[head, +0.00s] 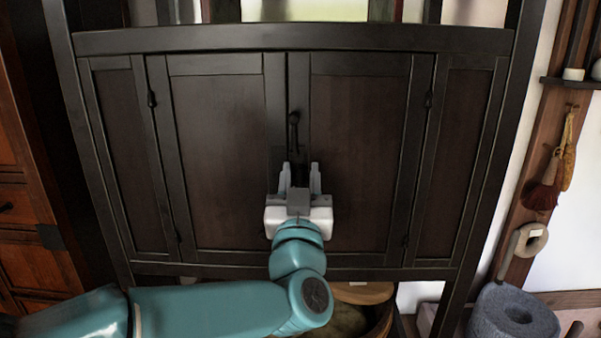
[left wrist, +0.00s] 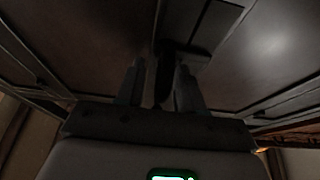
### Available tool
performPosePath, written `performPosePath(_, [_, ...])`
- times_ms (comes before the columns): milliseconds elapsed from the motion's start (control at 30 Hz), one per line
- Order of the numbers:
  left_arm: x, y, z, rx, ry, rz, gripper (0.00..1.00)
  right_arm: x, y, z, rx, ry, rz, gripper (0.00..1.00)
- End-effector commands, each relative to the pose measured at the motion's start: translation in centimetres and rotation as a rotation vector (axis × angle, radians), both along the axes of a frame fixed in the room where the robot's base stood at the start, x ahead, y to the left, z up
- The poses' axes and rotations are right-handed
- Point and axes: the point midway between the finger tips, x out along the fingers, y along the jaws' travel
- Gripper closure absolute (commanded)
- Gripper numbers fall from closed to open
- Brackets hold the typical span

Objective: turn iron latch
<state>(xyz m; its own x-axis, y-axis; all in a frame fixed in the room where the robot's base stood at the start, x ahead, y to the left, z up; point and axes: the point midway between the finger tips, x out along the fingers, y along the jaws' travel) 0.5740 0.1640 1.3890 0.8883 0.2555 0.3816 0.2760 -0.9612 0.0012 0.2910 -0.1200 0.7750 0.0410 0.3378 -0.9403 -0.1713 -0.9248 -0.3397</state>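The iron latch (head: 293,122) is a small dark fitting on the meeting edge of two dark cabinet doors, a little above their middle. It hangs roughly upright. My left gripper (head: 300,172) points at the doors just below the latch, with its two grey fingers apart. In the left wrist view, a dark upright piece (left wrist: 164,80), probably the latch, shows between the spread fingers (left wrist: 158,84), nearer the right one. A gap shows on its left. That view is dim, so contact cannot be told. My right gripper is in neither view.
The dark wooden cabinet (head: 290,40) has a left door (head: 215,150) and a right door (head: 360,150), both shut. A reddish chest (head: 25,210) stands at left. At right are a hanging brush (head: 545,190) and a grey round stone (head: 512,315). A basket (head: 375,315) sits below.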

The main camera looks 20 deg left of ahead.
Motion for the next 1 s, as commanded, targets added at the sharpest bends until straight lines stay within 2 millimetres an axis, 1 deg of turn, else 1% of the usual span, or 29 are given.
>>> performPosePath(167, [0.0,0.0,0.0,0.0,0.0,0.0,0.63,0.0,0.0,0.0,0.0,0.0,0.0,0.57])
performPosePath(200, [0.0,0.0,0.0,0.0,0.0,0.0,0.76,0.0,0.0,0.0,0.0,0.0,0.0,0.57])
performPosePath(267, [0.0,0.0,0.0,0.0,0.0,0.0,0.95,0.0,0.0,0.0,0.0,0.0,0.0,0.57])
performPosePath(300, [0.0,0.0,0.0,0.0,0.0,0.0,1.0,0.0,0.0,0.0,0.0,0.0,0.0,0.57])
performPosePath(467, [0.0,0.0,-0.1,-0.001,0.0,0.001,1.0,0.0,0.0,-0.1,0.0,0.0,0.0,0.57])
performPosePath(667, [0.0,0.0,-0.3,-0.033,-0.01,0.0,1.0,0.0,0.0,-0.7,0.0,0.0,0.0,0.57])
performPosePath(867, [-0.1,0.1,-0.5,-0.137,-0.04,0.0,1.0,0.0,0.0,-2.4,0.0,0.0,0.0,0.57])
performPosePath(1000, [-0.1,0.2,-0.6,-0.247,-0.072,0.0,1.0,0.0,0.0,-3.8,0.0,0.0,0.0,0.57])
